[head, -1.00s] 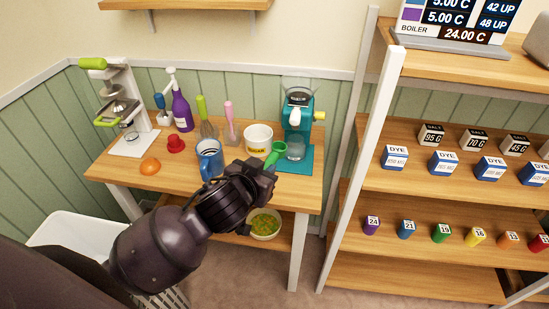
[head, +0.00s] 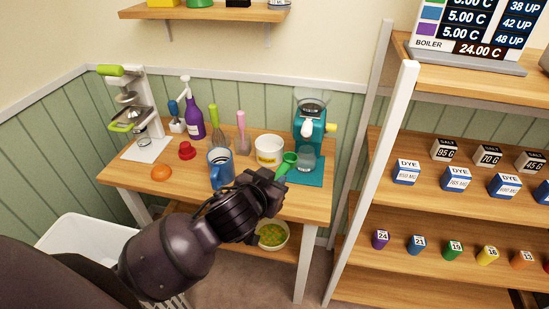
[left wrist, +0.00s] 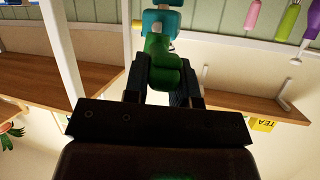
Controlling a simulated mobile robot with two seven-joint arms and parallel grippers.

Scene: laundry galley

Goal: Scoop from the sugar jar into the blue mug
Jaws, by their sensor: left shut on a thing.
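The sugar jar (head: 269,150), white with a yellow label, stands on the wooden table. The blue mug (head: 219,168) stands to its left, partly behind my left arm. My left gripper (head: 277,179) is shut on a green scoop (head: 289,163), in front and to the right of the jar. The scoop's cup is outside the jar, and I cannot tell what it holds. In the left wrist view the scoop (left wrist: 163,70) shows large between the fingers. My right gripper is not in view.
A teal machine (head: 309,130) on a teal mat stands close behind the scoop. A juicer (head: 135,110), a purple bottle (head: 193,122), a red item (head: 187,150) and an orange (head: 161,173) are at the left. A shelf rack (head: 460,200) stands right.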

